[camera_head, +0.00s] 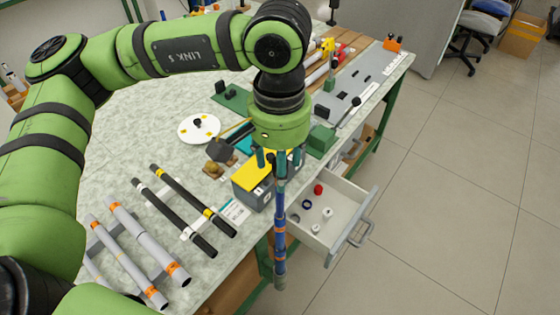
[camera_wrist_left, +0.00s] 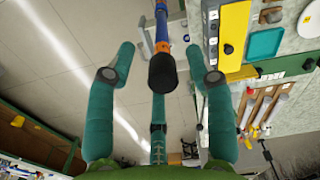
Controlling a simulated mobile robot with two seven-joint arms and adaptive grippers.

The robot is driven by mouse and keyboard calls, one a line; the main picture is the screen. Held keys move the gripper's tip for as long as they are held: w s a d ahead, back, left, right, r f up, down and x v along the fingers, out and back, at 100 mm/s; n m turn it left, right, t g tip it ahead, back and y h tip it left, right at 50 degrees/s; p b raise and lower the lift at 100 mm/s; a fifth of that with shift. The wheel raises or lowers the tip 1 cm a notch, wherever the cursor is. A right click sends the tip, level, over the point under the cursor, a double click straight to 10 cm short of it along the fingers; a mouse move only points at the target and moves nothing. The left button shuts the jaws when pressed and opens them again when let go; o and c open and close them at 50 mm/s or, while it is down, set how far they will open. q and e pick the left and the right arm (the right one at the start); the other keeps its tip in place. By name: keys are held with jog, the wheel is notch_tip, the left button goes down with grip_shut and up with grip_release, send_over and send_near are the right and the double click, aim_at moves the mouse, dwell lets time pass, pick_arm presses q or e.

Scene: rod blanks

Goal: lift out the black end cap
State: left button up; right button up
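My left gripper (camera_head: 280,160) hangs beside the yellow-topped box, near the open drawer. In the left wrist view its teal fingers (camera_wrist_left: 160,48) stand apart, with gaps on either side of the black end (camera_wrist_left: 163,72) of a rod. That rod (camera_head: 280,225) is blue with orange bands and hangs below the fingers, upright, in front of the bench edge. No finger visibly presses on it. A small dark piece (camera_head: 294,218) lies in the drawer by its left side; I cannot tell whether it is an end cap. My right gripper is not in view.
The open drawer (camera_head: 349,239) also holds a red cap (camera_head: 318,189), a dark ring (camera_head: 307,204) and small white pieces. The yellow-topped box (camera_head: 262,172) stands at the bench edge. Black rods (camera_head: 176,212) and grey tubes (camera_head: 148,240) lie at left.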

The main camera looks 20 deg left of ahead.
pick_arm(q)
jog(key=shift+w, duration=0.1)
jog(key=c, duration=0.5)
jog(key=shift+c, duration=0.3)
jog(key=shift+r+b, duration=0.35)
jog(key=shift+r, duration=0.15)
jog(key=r, duration=0.1)
jog(key=r+b, duration=0.1)
jog(key=r, duration=0.1)
jog(key=shift+w+d+r+b, duration=0.25)
jog(key=shift+w+d+b, duration=0.1)
jog(key=shift+w+d, duration=0.05)
jog(key=w+d+r, duration=0.6)
jog(key=w, duration=0.2)
jog(key=shift+d+r, duration=0.2)
jog(key=shift+d, duration=0.2)
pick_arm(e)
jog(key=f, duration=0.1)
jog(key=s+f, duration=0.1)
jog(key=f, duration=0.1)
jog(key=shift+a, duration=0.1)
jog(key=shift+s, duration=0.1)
